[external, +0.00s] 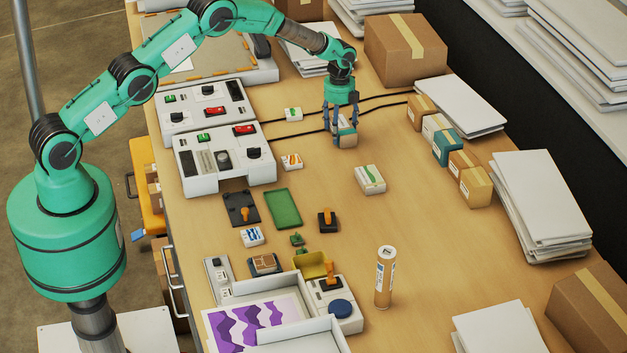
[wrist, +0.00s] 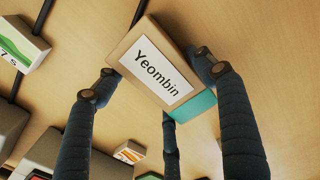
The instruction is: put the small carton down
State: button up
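A row of small cartons (external: 447,148) stands to the right, beside paper stacks (external: 540,200). Control boxes (external: 222,157) are to the left. A white-green box (external: 370,179) lies in front, and black cables (external: 385,98) run behind. Bare tabletop lies between them.

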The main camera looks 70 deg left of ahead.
jog(key=shift+o, duration=0.9)
jog(key=shift+r, duration=0.2)
notch_tip(320, 180, up, 12)
dwell(0.8)
